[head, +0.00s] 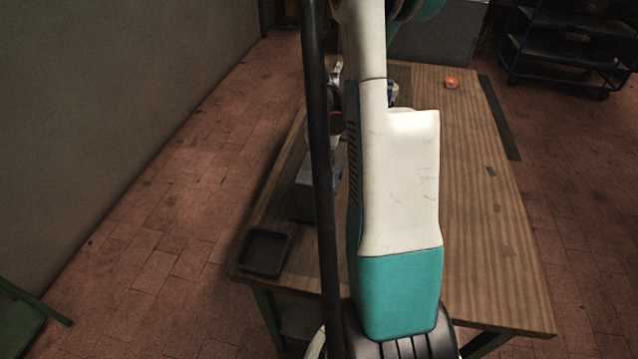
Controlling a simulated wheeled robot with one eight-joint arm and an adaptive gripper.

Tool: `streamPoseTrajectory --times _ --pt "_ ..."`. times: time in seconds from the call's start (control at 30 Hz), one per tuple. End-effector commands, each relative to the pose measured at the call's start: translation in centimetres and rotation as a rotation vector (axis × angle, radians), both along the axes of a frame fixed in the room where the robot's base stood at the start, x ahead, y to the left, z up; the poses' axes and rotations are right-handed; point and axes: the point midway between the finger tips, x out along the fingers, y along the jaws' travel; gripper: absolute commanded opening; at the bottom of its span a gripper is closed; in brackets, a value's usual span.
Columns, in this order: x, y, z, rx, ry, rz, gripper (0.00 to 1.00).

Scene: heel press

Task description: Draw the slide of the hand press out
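A grey metal block (303,192), which looks like part of the hand press, stands on the left side of the wooden table (475,230). Light and dark parts (335,125) rise behind it, partly covered by my arm and a dark upright post. A small blue and white part (393,94) shows just right of my arm. I cannot make out the slide or how far out it is. My gripper cannot be made out; my white and teal arm fills the middle of the view.
A black tray (264,252) sits at the table's near left corner. A small orange object (451,83) lies at the far end. The table's right side is mostly clear. A dark shelf cart (570,50) stands at the back right, and a grey wall (100,100) runs along the left.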

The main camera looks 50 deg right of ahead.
Motion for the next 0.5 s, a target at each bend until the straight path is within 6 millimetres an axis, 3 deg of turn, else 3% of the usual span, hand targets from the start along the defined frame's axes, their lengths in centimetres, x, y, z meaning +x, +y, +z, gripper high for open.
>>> streamPoseTrajectory --times 0.5 --pt "0.23 -0.42 -0.05 0.002 0.001 0.000 0.04"
